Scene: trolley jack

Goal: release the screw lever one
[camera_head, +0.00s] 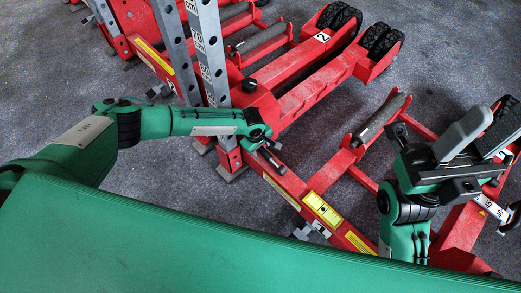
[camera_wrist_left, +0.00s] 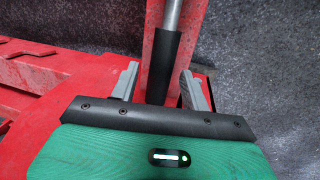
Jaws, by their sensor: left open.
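The screw lever (camera_wrist_left: 165,62), a metal rod with a black grip, shows in the left wrist view in front of a red upright part. My left gripper (camera_wrist_left: 160,82) is open, with one grey finger on each side of the black grip. The grip's lower end is hidden behind the gripper body. In the head view my left gripper (camera_head: 273,151) is at the red jack beam by the foot of the grey perforated posts; the lever is hard to make out there. My right gripper (camera_head: 497,128) is at the right, its grey fingers apart and nothing visible between them.
Red trolley jack frames (camera_head: 300,92) with black wheels (camera_head: 378,40) fill the middle and back. Grey perforated posts (camera_head: 208,50) rise beside my left forearm. Grey floor (camera_head: 320,150) shows between the beams.

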